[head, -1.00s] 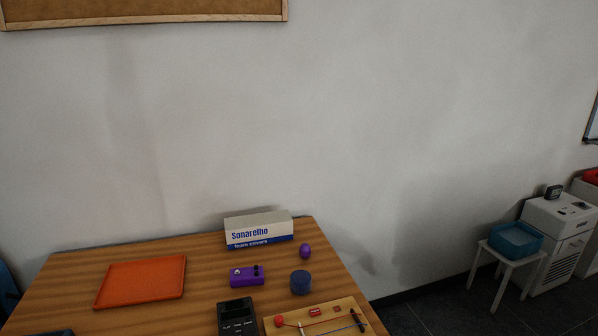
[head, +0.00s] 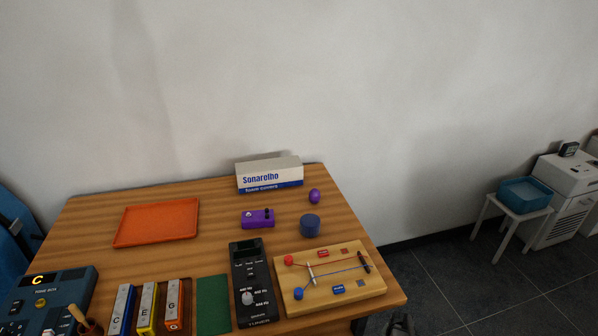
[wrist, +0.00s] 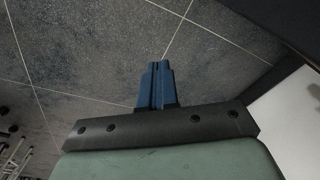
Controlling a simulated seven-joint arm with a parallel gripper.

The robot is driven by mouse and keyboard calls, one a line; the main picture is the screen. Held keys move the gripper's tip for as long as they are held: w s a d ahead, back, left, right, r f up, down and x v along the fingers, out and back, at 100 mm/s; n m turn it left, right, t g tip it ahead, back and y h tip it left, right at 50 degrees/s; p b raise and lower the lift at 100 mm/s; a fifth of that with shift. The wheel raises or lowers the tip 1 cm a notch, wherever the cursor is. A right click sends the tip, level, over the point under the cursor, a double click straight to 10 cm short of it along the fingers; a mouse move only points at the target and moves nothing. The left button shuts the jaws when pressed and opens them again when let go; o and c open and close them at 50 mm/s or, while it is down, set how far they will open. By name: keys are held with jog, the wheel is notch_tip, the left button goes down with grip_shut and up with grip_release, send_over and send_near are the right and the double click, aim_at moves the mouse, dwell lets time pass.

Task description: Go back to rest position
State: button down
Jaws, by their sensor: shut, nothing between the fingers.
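In the wrist view my gripper (wrist: 156,84) shows two blue fingers pressed together with nothing between them. It hangs over the dark tiled floor (wrist: 80,60), clear of the instruments. In the head view a small dark part at the bottom edge, right of the table, may belong to my arm; I cannot tell.
The wooden table (head: 90,215) holds an orange tray (head: 157,222), a Sonarelho box (head: 269,175), a purple pedal (head: 258,219), a purple egg (head: 314,196), a blue cylinder (head: 310,226), a black device (head: 251,283) and a wooden board (head: 328,277). A blue bin (head: 525,194) sits right.

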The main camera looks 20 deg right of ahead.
jog(key=s+a+n+g, duration=0.2)
jog(key=s+a, duration=0.4)
jog(key=a, duration=0.4)
jog(key=s+a+r+n+g, duration=0.1)
jog(key=s+a+n+g, duration=0.2)
jog(key=a, duration=0.7)
jog(key=s+a+r+n+g+y, duration=0.1)
jog(key=s+a+n+g, duration=0.1)
jog(key=s+a+n, duration=0.4)
jog(key=s+a, duration=0.4)
jog(key=shift+g, duration=0.4)
dwell(0.9)
